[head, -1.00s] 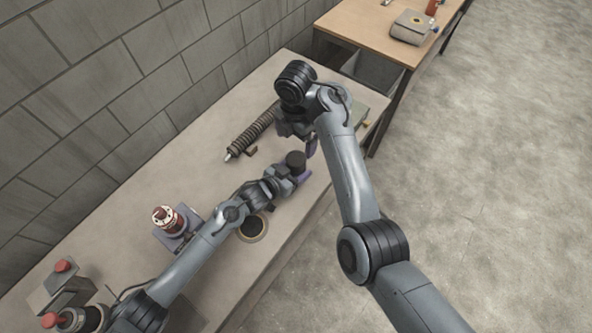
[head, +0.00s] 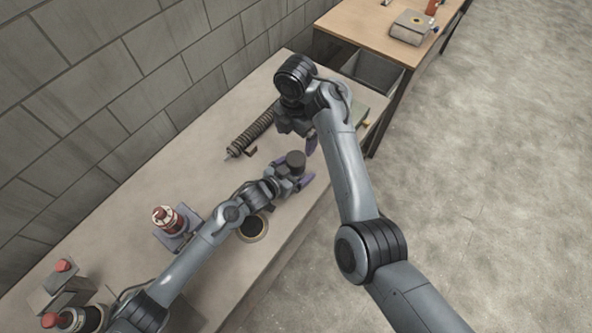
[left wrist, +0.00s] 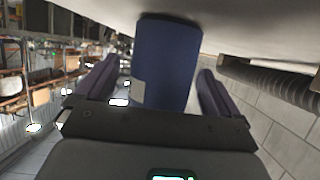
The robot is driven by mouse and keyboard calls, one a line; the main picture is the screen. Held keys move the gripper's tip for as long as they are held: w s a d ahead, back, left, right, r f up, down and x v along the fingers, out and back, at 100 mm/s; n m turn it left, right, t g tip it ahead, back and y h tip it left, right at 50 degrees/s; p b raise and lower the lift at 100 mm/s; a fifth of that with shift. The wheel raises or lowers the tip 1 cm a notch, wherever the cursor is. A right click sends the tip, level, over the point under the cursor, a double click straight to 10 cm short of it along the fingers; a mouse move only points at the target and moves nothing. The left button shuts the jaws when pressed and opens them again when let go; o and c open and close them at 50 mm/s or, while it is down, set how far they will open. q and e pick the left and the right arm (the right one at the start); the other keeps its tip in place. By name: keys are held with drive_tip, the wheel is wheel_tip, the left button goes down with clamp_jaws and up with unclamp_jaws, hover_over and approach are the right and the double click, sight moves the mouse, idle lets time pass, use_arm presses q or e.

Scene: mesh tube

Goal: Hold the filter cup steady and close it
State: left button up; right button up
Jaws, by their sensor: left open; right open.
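A dark upright cylinder (head: 296,158), which looks like the filter cup, stands at the table's front side in the head view. In the left wrist view it is a blue body with a pale patch (left wrist: 165,65). My left gripper (head: 298,172) is open, with its purple fingers on either side of the cup; in the left wrist view a gap shows between each finger and the cup. My right gripper (head: 300,138) is open, behind the cup and apart from it; its own arm partly hides its fingers. No separate lid can be made out.
A ribbed tube (head: 250,133) lies behind the cup. A red-and-white capped piece (head: 167,216) on a base and a dark round ring (head: 253,228) flank my left arm. Red-knobbed blocks (head: 62,280) stand near left. A grey bin (head: 374,72) lies beyond the table's far end.

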use_arm(q)
drive_tip(key=p+v, duration=0.2)
drive_tip(key=v, duration=0.9)
drive_tip(key=shift+d, duration=0.1)
